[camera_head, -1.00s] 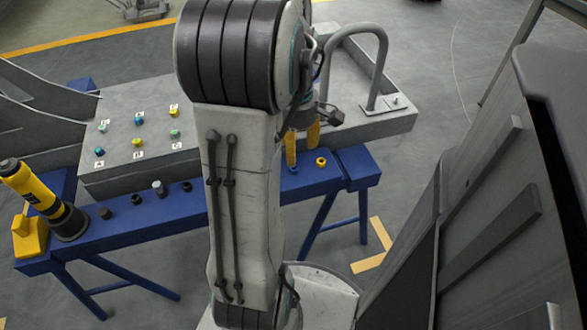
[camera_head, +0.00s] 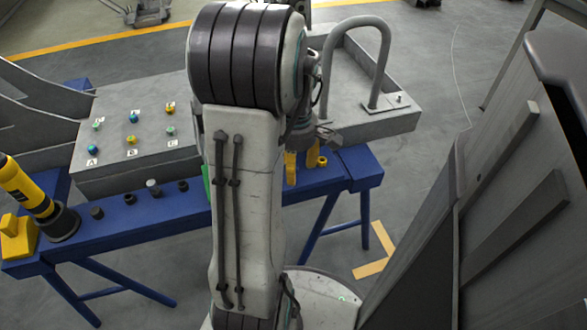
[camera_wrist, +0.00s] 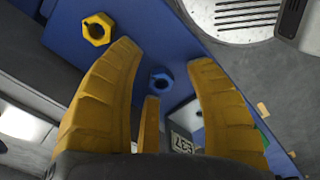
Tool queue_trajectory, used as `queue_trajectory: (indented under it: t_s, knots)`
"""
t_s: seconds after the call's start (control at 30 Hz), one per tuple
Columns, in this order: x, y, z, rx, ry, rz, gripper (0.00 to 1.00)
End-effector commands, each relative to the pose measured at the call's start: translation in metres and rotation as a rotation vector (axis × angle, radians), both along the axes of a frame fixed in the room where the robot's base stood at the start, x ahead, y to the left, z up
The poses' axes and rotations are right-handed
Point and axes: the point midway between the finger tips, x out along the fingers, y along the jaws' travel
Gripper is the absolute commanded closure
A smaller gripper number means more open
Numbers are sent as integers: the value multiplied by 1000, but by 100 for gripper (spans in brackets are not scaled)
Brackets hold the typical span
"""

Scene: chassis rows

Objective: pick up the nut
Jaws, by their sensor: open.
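A blue nut (camera_wrist: 161,82) lies on the blue bench top in the wrist view, between the spread yellow fingers of my gripper (camera_wrist: 164,55). I cannot tell whether a finger touches it. A yellow nut (camera_wrist: 97,28) lies outside the fingers, at upper left in the wrist view. In the head view the yellow nut (camera_head: 322,161) is just right of my gripper (camera_head: 301,163), which is low over the bench. My gripper is open with nothing held. The blue nut is not clearly visible in the head view.
The blue bench (camera_head: 325,182) carries several small dark parts and a yellow-black tool (camera_head: 28,190) at left. A grey button panel (camera_head: 135,160) and a grey tray with a tube handle (camera_head: 372,125) stand behind. A large grey structure (camera_head: 500,200) rises at right.

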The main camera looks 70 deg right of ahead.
Motion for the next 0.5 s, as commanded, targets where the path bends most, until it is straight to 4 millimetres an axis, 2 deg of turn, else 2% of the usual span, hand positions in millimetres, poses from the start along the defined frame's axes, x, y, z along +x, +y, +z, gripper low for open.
queue_trajectory:
  t_s: [0.07, 0.5]
  knots:
    - [0, 0, 0, 0, 0, 0, 48]
    - [0, 0, 0, 0, 0, 0, 88]
